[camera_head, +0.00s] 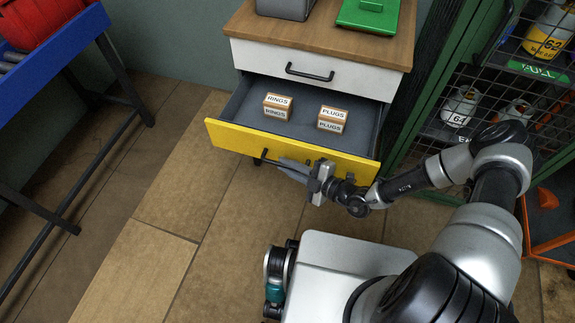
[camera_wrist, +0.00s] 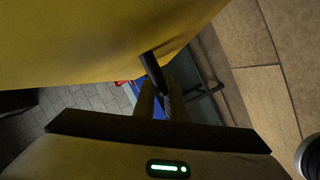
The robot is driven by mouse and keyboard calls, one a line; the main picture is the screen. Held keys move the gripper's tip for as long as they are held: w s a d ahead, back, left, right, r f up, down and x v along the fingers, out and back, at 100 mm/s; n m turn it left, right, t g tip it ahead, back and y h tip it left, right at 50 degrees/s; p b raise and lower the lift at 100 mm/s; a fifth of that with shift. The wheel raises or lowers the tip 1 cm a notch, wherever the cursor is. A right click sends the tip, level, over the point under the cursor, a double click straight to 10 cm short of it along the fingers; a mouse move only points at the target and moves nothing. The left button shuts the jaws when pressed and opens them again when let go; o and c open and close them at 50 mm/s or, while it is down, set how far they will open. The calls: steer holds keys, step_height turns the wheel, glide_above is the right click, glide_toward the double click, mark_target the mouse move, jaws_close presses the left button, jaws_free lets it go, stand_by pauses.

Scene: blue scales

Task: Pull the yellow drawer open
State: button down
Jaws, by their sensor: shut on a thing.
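The yellow drawer (camera_head: 291,145) is pulled well out of the cabinet, and its grey interior shows. Inside it stand a box labelled RINGS (camera_head: 277,106) and a box labelled PLUGS (camera_head: 332,119). My gripper (camera_head: 284,164) is at the drawer's front, shut on the dark bar handle (camera_head: 262,156). Much of the handle is hidden behind my gripper. In the wrist view the yellow front (camera_wrist: 90,40) fills the upper left, and the black handle (camera_wrist: 152,68) runs down to between my fingers.
A white drawer (camera_head: 300,70) above is shut. A green case (camera_head: 368,15) lies on the wooden cabinet top. A green mesh cage (camera_head: 470,90) with cylinders stands close at the right. A blue bench (camera_head: 50,40) is at the left. The floor (camera_head: 170,205) to the left is clear.

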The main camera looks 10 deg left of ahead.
steer(key=c, duration=1.8)
jaws_free()
steer(key=p+v, duration=0.2)
steer(key=v, duration=1.5)
steer(key=shift+s+d+r, duration=0.1)
steer(key=shift+d, duration=0.1)
steer(key=shift+r, duration=0.1)
